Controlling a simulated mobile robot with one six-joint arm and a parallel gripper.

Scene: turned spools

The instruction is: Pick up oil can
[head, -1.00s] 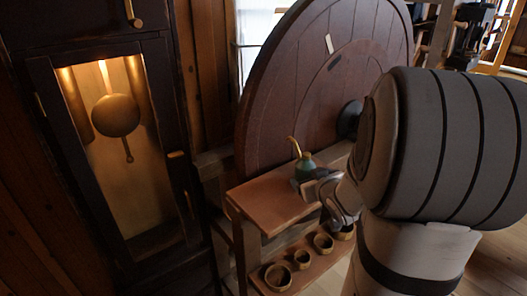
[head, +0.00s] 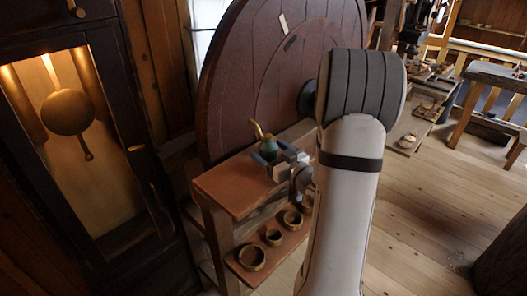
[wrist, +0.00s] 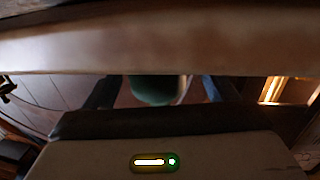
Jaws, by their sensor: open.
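The oil can (head: 268,146) has a rounded green body and a brass spout pointing up and left. It stands upright on the upper wooden shelf (head: 225,190), in front of the big round wheel. My gripper (head: 275,157) is open at the can, with its fingers low on either side of the body in the head view. In the wrist view the green body of the can (wrist: 155,90) shows between the two dark fingers. Its upper part is hidden there by a blurred band across the picture. I cannot tell whether a finger touches it.
A large dark red wooden wheel (head: 250,85) stands close behind the shelf. Several small bowls (head: 252,257) sit on a lower shelf below. A tall clock case (head: 125,130) with a brass pendulum stands at left. Open plank floor (head: 430,200) lies at right.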

